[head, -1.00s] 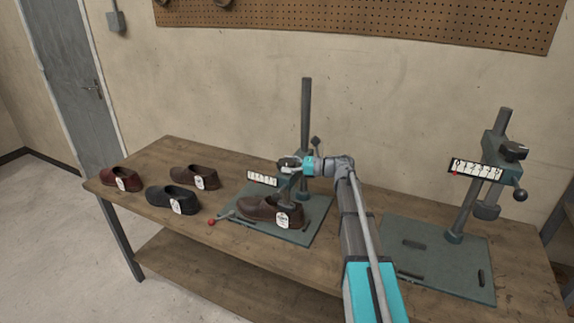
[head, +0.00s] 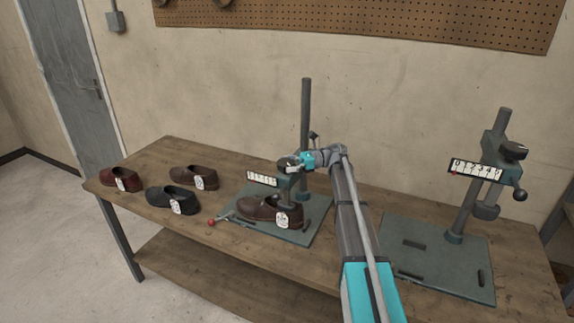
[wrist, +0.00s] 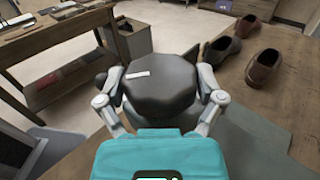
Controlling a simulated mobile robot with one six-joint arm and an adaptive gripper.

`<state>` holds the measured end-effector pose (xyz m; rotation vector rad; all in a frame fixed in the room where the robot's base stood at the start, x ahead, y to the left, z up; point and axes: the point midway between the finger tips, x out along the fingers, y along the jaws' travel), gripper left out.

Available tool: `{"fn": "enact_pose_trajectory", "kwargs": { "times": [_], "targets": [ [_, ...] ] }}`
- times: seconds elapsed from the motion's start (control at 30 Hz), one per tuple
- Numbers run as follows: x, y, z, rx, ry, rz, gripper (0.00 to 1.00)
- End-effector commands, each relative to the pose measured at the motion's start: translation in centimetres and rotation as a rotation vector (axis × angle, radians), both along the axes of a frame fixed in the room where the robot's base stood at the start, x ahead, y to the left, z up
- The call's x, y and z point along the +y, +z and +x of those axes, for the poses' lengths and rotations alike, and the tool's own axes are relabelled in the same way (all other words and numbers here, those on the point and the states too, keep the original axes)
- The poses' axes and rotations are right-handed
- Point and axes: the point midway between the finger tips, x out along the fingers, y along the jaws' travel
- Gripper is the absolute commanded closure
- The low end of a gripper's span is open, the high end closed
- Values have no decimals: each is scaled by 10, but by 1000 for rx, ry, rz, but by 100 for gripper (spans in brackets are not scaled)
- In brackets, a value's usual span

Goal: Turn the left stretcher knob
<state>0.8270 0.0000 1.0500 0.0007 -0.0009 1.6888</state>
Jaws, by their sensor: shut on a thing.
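The left stretcher stands on its green base plate (head: 318,222) with a tall dark post (head: 305,115). Its knob (wrist: 160,85) is dark and many-sided, with a white mark on top pointing left and slightly down in the wrist view. My gripper (head: 292,163) is shut on this knob, with one finger on each side in the wrist view. A white scale plate (head: 262,179) with dark figures is at the front left of the stretcher; its reading is too small to tell. A brown shoe (head: 262,208) with a white tag sits on the stretcher below.
The right stretcher (head: 474,185) has its own knob and scale, and its base plate (head: 440,258) carries no shoe. Three tagged shoes, red-brown (head: 121,179), black (head: 172,199) and brown (head: 194,177), stand on the left of the wooden bench (head: 147,160).

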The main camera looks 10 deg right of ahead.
Motion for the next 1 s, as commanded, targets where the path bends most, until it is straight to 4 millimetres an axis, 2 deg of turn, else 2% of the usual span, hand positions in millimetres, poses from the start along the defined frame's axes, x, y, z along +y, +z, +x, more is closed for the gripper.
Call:
{"fn": "enact_pose_trajectory", "kwargs": {
  "times": [0.17, 0.2, 0.23, 0.73, 1.0],
  "targets": [
    [1, 0, -1, 0, 1, -1, 61],
    [1, 0, -1, 0, 1, -1, 6],
    [1, 0, -1, 0, 1, -1, 1],
    [-2, 0, 0, 0, 0, -1, 0],
    [-24, 0, 4, 0, -2, -1, 0]
  ]
}}
